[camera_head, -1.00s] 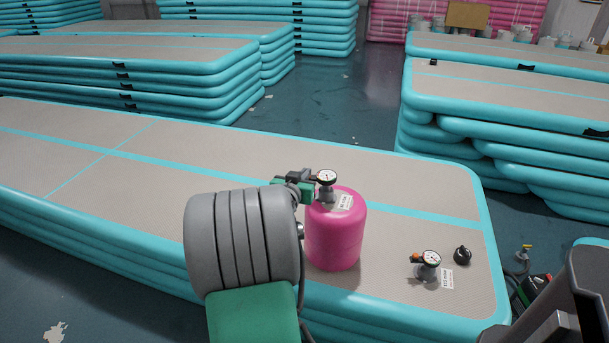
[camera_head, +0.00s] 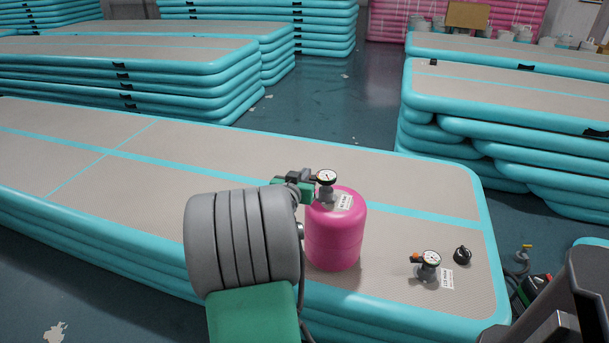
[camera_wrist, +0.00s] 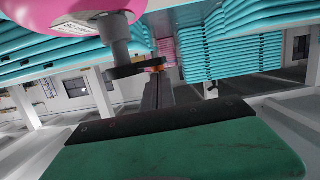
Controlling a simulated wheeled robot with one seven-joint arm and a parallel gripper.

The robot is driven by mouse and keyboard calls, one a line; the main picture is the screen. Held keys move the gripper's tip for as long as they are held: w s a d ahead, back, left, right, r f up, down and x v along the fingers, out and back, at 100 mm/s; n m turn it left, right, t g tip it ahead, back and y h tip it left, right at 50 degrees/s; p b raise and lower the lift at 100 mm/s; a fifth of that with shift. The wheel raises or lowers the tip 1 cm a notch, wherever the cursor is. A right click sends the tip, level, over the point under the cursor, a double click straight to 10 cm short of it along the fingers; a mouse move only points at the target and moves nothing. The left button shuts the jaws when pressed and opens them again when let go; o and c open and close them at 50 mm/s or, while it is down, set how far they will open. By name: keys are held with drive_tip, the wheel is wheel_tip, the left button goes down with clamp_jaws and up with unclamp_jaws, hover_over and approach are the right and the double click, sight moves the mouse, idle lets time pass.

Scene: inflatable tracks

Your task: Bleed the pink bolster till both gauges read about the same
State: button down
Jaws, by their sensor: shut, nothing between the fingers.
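The pink bolster (camera_head: 335,236) stands upright on the teal-edged track (camera_head: 230,155). A white-faced gauge (camera_head: 326,177) on a grey stem tops it, and a white label (camera_head: 344,202) lies beside the stem. A second gauge (camera_head: 431,258) with an orange-tipped valve (camera_head: 416,257) stands on the track to the right. Both needles are too small to read surely. My gripper (camera_head: 312,183) is at the bolster's gauge, partly hidden by my arm. In the wrist view its shut fingers (camera_wrist: 158,90) are at the dark gauge body (camera_wrist: 138,69) by an orange tip (camera_wrist: 156,68); contact is unclear.
A black cap (camera_head: 462,254) lies right of the second gauge, near a white label (camera_head: 447,279). A hose with a brass fitting (camera_head: 524,252) is off the track's right end. Stacked tracks (camera_head: 500,120) stand behind right; the track's left part is clear.

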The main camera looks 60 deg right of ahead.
drive_tip(key=shift+s+a+f, duration=0.1)
drive_tip(key=shift+f, duration=0.25)
wheel_tip(320, 180, up, 5)
drive_tip(key=p, duration=0.3)
drive_tip(key=v, duration=0.9)
drive_tip(key=shift+a, duration=0.45)
